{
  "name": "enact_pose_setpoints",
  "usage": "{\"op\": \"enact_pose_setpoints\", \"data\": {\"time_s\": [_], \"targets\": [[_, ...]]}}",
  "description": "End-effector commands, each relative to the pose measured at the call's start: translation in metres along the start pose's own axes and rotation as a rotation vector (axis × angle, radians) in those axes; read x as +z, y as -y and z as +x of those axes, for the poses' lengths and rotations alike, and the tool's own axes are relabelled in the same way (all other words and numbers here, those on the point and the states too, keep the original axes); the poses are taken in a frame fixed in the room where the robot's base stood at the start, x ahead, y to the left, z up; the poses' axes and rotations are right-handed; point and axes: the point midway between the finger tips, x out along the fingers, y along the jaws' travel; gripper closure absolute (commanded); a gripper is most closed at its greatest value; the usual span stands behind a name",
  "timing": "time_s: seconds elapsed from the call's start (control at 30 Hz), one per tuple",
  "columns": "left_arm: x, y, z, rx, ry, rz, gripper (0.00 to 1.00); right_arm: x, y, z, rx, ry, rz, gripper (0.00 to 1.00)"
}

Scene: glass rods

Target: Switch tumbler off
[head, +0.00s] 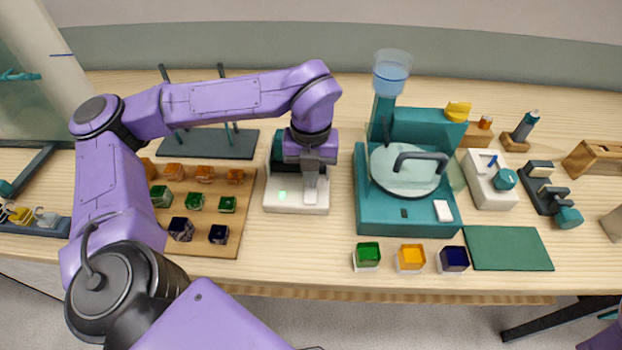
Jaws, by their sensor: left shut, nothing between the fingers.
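A small white and teal machine (272,203), which I take to be the tumbler, stands left of centre on the table. A green light (283,196) glows on its front. My left gripper (310,197) is shut and empty, pointing down over the right side of this machine. Its fingertips are at or just above a pale part there; I cannot tell whether they touch it. The gripper and wrist hide much of the machine's back and right side. My right gripper is not in view.
A larger teal machine (375,215) with a round plate and clear cup stands close on the right. A wooden board (225,243) with coloured glass blocks lies left. Green, amber and dark blocks sit in front of the teal machine, beside a green mat (506,248).

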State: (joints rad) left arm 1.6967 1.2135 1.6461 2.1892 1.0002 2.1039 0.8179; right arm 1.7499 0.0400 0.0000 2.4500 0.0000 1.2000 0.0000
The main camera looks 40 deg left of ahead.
Motion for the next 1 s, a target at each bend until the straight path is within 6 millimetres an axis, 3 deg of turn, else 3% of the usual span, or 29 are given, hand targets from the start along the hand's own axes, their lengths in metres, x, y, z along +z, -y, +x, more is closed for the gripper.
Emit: {"op": "enact_pose_setpoints", "data": {"time_s": [1.0], "targets": [[0.000,0.000,0.016,0.001,-0.001,0.000,1.00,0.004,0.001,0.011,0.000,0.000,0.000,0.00]]}}
